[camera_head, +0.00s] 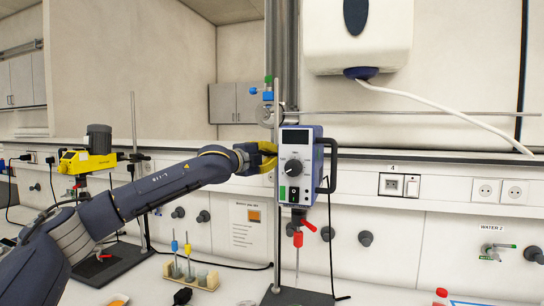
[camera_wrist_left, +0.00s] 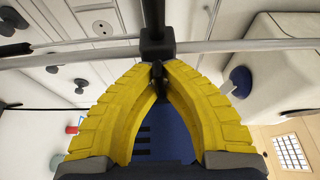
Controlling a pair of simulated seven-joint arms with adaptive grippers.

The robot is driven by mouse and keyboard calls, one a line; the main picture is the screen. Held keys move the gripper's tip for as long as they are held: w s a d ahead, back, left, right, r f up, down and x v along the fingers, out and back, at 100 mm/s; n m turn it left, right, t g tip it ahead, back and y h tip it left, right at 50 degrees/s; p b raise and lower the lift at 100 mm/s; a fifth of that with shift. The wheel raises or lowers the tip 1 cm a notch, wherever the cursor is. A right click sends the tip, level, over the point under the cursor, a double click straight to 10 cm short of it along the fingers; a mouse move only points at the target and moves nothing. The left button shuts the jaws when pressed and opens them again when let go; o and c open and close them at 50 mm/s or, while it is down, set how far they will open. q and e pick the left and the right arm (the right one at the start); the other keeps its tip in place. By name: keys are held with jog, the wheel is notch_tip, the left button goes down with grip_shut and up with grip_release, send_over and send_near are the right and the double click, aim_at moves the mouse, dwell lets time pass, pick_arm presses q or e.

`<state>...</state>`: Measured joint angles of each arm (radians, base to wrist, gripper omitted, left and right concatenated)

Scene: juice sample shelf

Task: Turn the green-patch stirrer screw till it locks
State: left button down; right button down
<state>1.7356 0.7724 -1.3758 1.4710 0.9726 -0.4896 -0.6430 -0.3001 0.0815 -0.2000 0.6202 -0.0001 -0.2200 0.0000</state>
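The blue and white stirrer (camera_head: 297,166) with a green patch (camera_head: 282,193) low on its front hangs upright on a stand. My left gripper (camera_head: 268,155) reaches behind its left edge, so its fingertips are partly hidden in the head view. In the left wrist view its yellow fingers (camera_wrist_left: 157,68) come together at the tips around a small dark screw (camera_wrist_left: 157,73). The screw sits below a black clamp block (camera_wrist_left: 157,40) on a horizontal metal rod (camera_wrist_left: 235,45). How far the screw is turned cannot be told. My right gripper is not in view.
A yellow stirrer (camera_head: 84,162) stands on another stand at left. A small wooden rack (camera_head: 205,281) with coloured-top pieces is on the bench. A white dispenser (camera_head: 357,30) with a hose hangs above right. A long rod (camera_head: 420,113) extends right; the bench at right front is mostly clear.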

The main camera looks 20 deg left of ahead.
pick_arm(q)
jog(key=shift+s+d+m, duration=0.1)
jog(key=shift+d+m, duration=0.3)
jog(key=c, duration=1.5)
grip_release()
jog(key=shift+d, duration=0.1)
jog(key=shift+a, duration=0.25)
jog(key=shift+s+a, duration=0.3)
jog(key=shift+s, duration=0.05)
jog(key=v, duration=1.1)
jog(key=shift+s+r, duration=0.1)
jog(key=shift+r, duration=0.05)
